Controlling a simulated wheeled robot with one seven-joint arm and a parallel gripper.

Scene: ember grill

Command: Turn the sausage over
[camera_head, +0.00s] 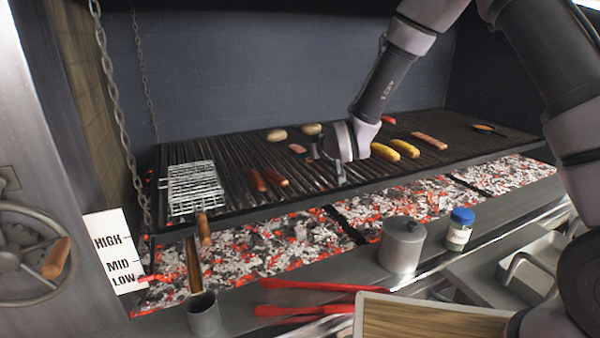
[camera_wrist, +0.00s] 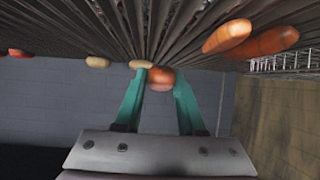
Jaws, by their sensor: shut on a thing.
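My gripper (camera_wrist: 160,80) has green fingers shut on a reddish-brown sausage (camera_wrist: 161,79), which shows nearly end-on between the fingertips in the wrist view. The sausage appears to be held above the grate. In the head view, my wrist hides most of it. Two other browned sausages lie side by side on the left part of the grate (camera_head: 225,160), one on the left (camera_head: 257,180) and one on the right (camera_head: 276,177). They also show at the upper right of the wrist view, apart from my fingers.
A wire basket (camera_head: 194,187) lies at the left of the grate. Corn cobs (camera_head: 395,150) lie to the right. Red tongs (camera_head: 310,288), a metal pot (camera_head: 402,245) and a jar (camera_head: 459,230) are in front.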

